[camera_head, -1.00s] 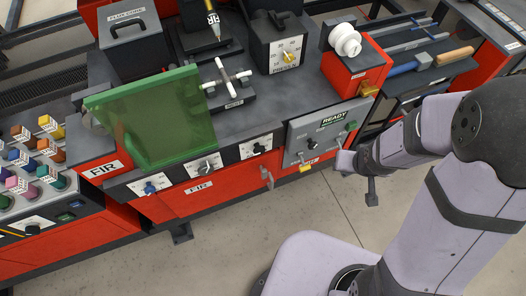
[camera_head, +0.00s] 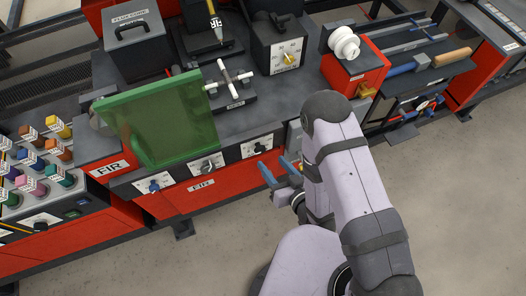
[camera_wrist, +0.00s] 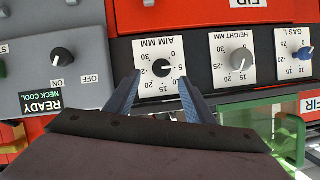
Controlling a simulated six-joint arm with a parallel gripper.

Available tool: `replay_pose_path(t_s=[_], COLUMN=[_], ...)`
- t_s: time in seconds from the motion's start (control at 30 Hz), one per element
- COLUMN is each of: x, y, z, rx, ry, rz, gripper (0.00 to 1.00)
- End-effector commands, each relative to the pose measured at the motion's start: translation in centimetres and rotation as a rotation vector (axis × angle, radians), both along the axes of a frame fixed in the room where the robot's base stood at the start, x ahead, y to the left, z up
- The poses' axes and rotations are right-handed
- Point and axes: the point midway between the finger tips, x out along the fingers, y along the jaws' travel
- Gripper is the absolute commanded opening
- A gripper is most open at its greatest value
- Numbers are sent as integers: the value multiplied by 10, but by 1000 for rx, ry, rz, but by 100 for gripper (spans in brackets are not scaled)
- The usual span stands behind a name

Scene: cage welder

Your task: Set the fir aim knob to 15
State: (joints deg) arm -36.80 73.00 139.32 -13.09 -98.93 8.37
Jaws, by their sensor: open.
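The aim knob (camera_wrist: 161,68) is a small black knob on a white dial plate marked AIM MM, upside down in the wrist view. Its light mark seems to point right, near the 5, but it is too small to read surely. In the head view, the knob (camera_head: 257,148) is the rightmost of the three on the FIR station's front panel. My gripper (camera_head: 279,171) is open, its blue fingers in front of and below that dial. In the wrist view, my gripper (camera_wrist: 158,77) has a finger on each side of the knob's lower part, with nothing held.
The height knob (camera_wrist: 240,59) and blue gas knob (camera_wrist: 305,54) sit beside the aim dial. A grey READY panel (camera_wrist: 60,65) with a black on/off knob is on the other side. A green transparent shield (camera_head: 160,120) stands above the left dials. Open floor lies in front.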

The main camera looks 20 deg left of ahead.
Motion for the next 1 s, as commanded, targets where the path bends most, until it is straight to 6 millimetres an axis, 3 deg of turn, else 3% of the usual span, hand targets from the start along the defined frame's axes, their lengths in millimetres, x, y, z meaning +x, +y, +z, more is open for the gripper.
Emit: replay_pose_path(t_s=[0.33, 0.7, 1.0], x=[1, 27, 39], y=[7, 39, 54], z=[-2, -19, -26], rx=[16, 16, 15], ry=[-8, -9, -6], rz=[5, 5, 4], gripper=[49, 49, 49])
